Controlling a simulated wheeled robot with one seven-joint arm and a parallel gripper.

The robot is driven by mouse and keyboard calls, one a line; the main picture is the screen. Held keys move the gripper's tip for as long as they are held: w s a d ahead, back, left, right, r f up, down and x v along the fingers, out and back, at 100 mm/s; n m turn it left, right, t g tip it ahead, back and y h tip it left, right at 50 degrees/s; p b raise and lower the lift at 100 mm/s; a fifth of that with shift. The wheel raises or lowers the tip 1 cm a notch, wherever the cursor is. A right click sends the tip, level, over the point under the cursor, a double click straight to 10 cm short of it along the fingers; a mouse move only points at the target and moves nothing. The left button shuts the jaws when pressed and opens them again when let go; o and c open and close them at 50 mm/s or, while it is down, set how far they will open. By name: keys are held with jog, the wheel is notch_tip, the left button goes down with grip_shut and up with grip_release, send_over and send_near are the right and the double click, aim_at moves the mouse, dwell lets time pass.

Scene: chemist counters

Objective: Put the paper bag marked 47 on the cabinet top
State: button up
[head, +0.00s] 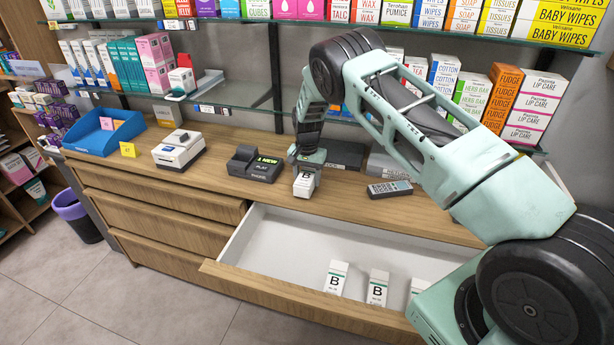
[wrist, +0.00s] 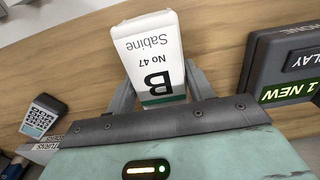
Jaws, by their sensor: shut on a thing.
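The white paper bag marked No 47 (wrist: 153,62), with a large B, the name Sabine and a green band, is between the fingers of my gripper (wrist: 160,92) in the wrist view. In the head view my gripper (head: 307,165) is shut on this bag (head: 303,186) over the wooden cabinet top (head: 225,180), behind the open drawer. The bag is at or just above the wood; I cannot tell whether it touches.
The open white drawer (head: 272,245) in front holds several similar B bags (head: 336,278). On the top stand an answering machine (head: 254,163), a card printer-like device (head: 178,150), a blue tray (head: 103,132) and a handset (head: 389,189). Glass shelves (head: 240,95) hang behind.

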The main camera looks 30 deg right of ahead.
jog(key=shift+f, duration=0.45)
jog(key=shift+f, duration=0.1)
jog(key=o, duration=1)
jog(key=shift+o, duration=0.2)
